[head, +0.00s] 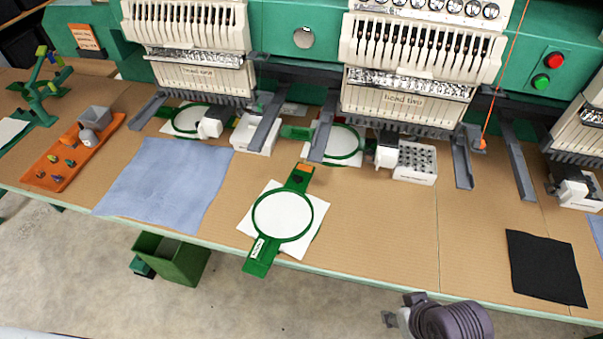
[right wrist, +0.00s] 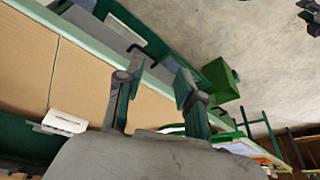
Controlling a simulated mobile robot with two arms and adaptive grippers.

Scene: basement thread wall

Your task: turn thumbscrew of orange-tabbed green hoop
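The green hoop (head: 256,222) with an orange tab (head: 306,168) lies on the cardboard-coloured table top around a white cloth (head: 283,213). Its orange tab points to the back, and a green handle with a white label (head: 258,256) reaches toward the front edge. A small dark part, perhaps the thumbscrew (head: 297,179), sits just in front of the orange tab; its detail is too small to tell. My right gripper (head: 398,309) is beyond the table's front edge, right of the hoop and apart from it. In the right wrist view its fingers (right wrist: 158,76) are spread and empty. My left gripper is out of view.
Two more green hoops (head: 174,122) (head: 359,146) sit under the machine heads. Grey arms (head: 268,122) stick out over the table. A blue cloth (head: 165,185), an orange tray (head: 50,180) and a black cloth (head: 545,268) lie around.

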